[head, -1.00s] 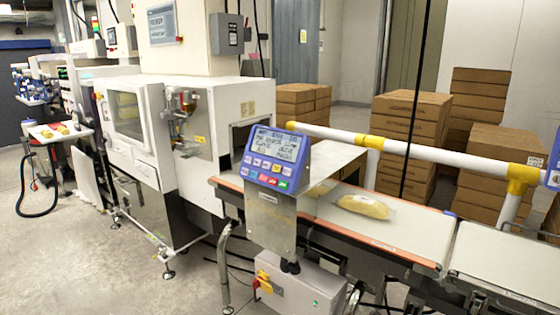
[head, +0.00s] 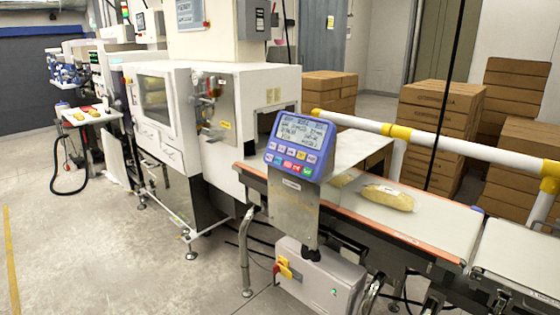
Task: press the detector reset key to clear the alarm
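The blue control panel (head: 300,146) stands on a metal post in front of the belt in the head view. Its screen (head: 300,133) is lit with dark text too small to read. Below the screen are rows of small coloured keys (head: 292,161), including white, blue, yellow, red and green ones. I cannot read which one is the detector reset key. Neither of my grippers shows in the head view.
The belt (head: 420,222) runs right from the white machine (head: 255,90), carrying bagged product (head: 388,197). A white and yellow rail (head: 430,144) runs behind it. A grey box (head: 320,278) sits below the panel. Stacked cartons (head: 440,120) stand behind. The floor at left (head: 90,240) is open.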

